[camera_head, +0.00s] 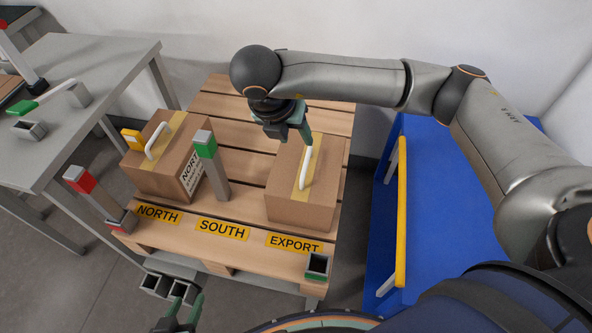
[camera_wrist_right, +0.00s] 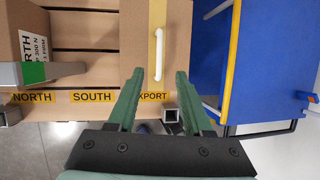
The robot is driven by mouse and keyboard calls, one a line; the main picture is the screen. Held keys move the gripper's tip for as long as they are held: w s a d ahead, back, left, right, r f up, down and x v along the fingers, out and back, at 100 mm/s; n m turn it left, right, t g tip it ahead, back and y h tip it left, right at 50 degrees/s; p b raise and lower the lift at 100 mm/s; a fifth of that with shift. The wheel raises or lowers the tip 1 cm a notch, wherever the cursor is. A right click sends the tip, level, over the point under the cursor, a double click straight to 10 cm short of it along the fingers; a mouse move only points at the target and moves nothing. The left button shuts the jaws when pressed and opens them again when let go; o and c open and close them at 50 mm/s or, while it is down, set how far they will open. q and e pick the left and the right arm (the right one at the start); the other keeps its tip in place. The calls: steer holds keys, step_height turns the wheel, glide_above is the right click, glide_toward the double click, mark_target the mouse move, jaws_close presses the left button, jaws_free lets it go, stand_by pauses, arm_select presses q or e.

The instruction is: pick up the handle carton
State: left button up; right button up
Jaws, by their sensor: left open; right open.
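A brown carton (camera_head: 300,205) with a yellow tape strip and a white bar handle (camera_head: 306,168) stands on the pallet behind the EXPORT label. In the right wrist view the carton (camera_wrist_right: 135,45) and its handle (camera_wrist_right: 158,55) lie ahead, in line with the gap between my fingers. My right gripper (camera_head: 298,128) is open, by the far side of this carton's top; the handle does not look gripped. Another carton (camera_head: 160,178) with a white handle stands behind the NORTH label. My left gripper (camera_head: 182,312) is open and empty at the bottom edge, in front of the pallet.
The wooden pallet (camera_head: 238,120) has bare slats between the cartons. A green-topped grey post (camera_head: 212,165) rises between them; a red-topped post (camera_head: 97,197) stands at the front left. A green-marked socket (camera_head: 317,265) sits at the front right. A blue cart (camera_head: 440,200) with a yellow rail stands right, a grey table (camera_head: 95,65) left.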

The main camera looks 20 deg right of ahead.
glide_above(307, 154)
steer(key=s+a, duration=0.2)
step_height(307, 154, down, 6)
steer(key=shift+w+x, duration=0.2)
steer(key=shift+x, duration=1.15)
steer(key=shift+w+x, duration=0.2)
steer(key=shift+x, duration=1.2)
steer(key=shift+a+r, duration=0.1)
steer(key=shift+f+b, duration=0.2)
steer(key=shift+b, duration=0.4)
jaws_close()
